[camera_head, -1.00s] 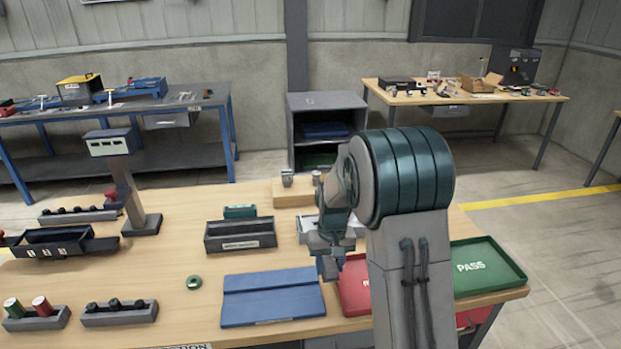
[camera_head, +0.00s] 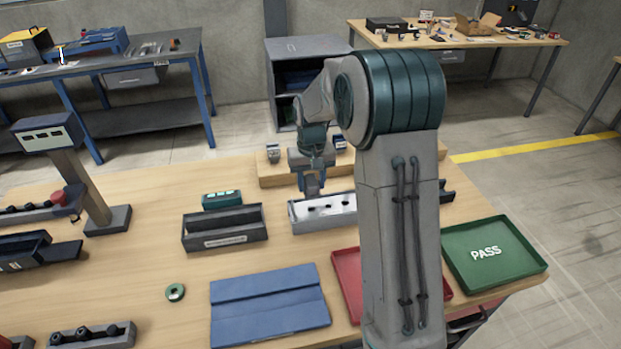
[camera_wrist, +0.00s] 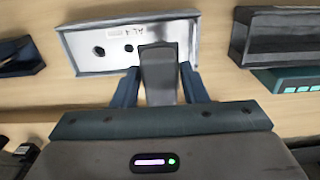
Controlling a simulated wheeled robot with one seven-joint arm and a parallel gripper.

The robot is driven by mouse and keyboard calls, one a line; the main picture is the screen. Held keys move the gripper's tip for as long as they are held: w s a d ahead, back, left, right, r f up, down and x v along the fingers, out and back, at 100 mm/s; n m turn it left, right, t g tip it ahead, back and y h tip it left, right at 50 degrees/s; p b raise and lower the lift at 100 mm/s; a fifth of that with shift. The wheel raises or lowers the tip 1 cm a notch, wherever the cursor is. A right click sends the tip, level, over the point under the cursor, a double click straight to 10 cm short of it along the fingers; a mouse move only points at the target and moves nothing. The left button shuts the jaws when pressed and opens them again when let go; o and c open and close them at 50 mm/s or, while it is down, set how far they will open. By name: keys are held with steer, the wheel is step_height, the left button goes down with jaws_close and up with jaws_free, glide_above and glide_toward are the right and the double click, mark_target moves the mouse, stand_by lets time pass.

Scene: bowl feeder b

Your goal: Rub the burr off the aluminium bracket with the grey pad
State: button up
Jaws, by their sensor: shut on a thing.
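The aluminium bracket appears to be the pale plate (camera_head: 328,210) with dark holes, at the middle of the bench behind the red tray. In the wrist view the same pale plate (camera_wrist: 95,40) shows lettering like "AL" and a grey edging. My gripper (camera_head: 312,186) is over the plate's back edge. In the wrist view its blue fingers (camera_wrist: 160,88) are shut on a dark grey block, the grey pad (camera_wrist: 159,72). The pad overlaps the plate's near edge in that picture; I cannot tell whether they touch. No burr can be made out.
A dark open bin (camera_head: 225,238) stands left of the plate, with a small green box (camera_head: 222,200) behind it. A blue mat (camera_head: 268,310), a red tray (camera_head: 347,290) and a green PASS tray (camera_head: 497,255) lie in front.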

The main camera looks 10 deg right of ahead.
steer(key=shift+f, duration=0.1)
steer(key=shift+f+b, duration=1.55)
steer(key=shift+f, duration=0.4)
